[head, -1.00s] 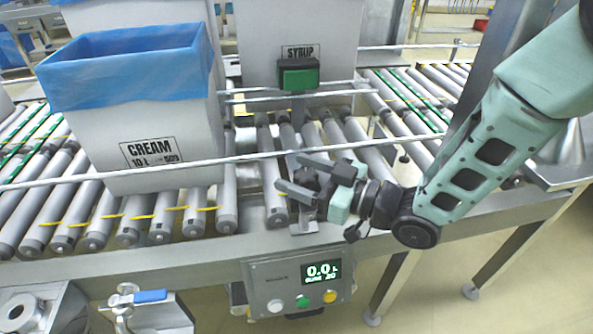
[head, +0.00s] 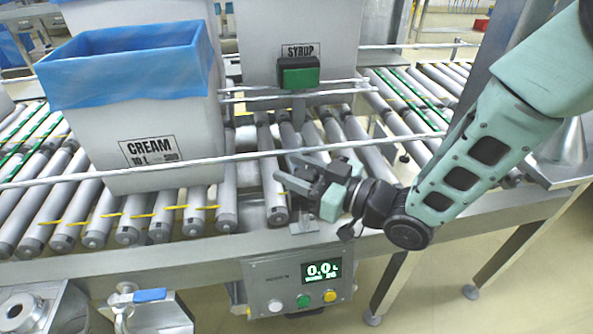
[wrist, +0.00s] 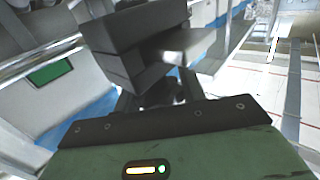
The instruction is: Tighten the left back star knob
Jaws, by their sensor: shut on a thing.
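My gripper (head: 284,168) is at the front guide rail, right of the cream box, above a small metal bracket (head: 303,226) on the conveyor's front edge. Its dark fingers point left. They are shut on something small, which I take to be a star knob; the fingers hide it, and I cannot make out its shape. In the wrist view the dark fingers (wrist: 135,48) fill the upper middle, with a blurred grey metal piece beside them. I cannot tell how tight the knob is.
The cream box (head: 150,140) with a blue liner (head: 120,75) stands on the rollers at left. The syrup box (head: 320,30) is behind, with a green-faced unit (head: 298,76) before it. A control panel (head: 290,288) reading 0.0 hangs below. Thin guide rails (head: 240,156) cross the conveyor.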

